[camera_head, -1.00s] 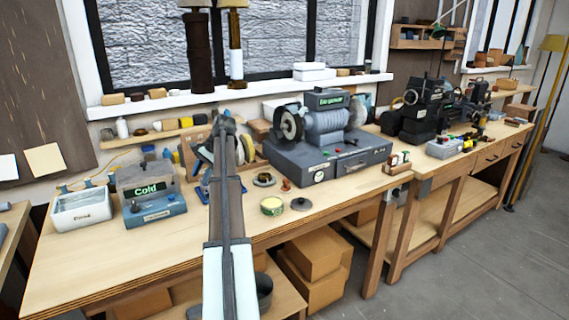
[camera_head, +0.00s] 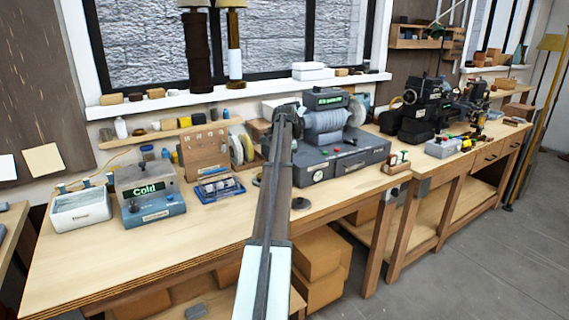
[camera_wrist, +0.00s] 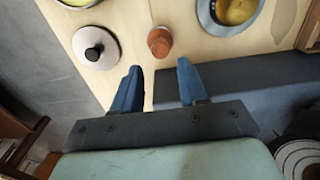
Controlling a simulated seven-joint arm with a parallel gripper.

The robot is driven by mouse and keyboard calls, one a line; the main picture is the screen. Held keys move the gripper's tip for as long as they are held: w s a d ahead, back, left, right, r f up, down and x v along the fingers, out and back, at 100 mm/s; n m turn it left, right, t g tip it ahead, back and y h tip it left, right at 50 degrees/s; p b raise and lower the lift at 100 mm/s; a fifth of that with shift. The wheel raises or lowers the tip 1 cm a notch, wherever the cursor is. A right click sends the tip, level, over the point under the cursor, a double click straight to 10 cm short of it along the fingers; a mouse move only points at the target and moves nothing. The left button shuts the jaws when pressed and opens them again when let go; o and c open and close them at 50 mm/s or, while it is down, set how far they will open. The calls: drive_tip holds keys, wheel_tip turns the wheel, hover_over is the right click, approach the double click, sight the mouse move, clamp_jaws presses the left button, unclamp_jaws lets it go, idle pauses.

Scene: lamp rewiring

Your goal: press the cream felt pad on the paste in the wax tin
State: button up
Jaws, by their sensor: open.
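My gripper (camera_wrist: 159,72) is open and empty in the wrist view, its two blue fingers apart. A small orange-brown knob-like piece (camera_wrist: 160,41) stands just beyond the fingertips, not between them. The wax tin (camera_wrist: 78,2) shows only as a yellow-green edge at the top left. A pale round lid (camera_wrist: 95,48) with a dark knob lies left of the fingers. A grey dish (camera_wrist: 207,19) at the top right holds a rounded yellowish piece (camera_wrist: 233,8); I cannot tell if this is the felt pad. In the head view my arm hides the tin.
The grey bench machine (camera_head: 330,160) stands close on the right; its blue-grey body lies beside the right finger in the wrist view. A wooden rack (camera_head: 203,155) and a blue tray (camera_head: 219,188) stand to the left. The front-left bench top (camera_head: 130,245) is clear.

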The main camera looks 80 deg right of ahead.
drive_tip(key=shift+f, duration=3.7)
drive_tip(key=shift+c, duration=0.4)
drive_tip(key=shift+w, duration=0.1)
drive_tip(key=c, duration=0.6)
drive_tip(key=shift+r, duration=2.55)
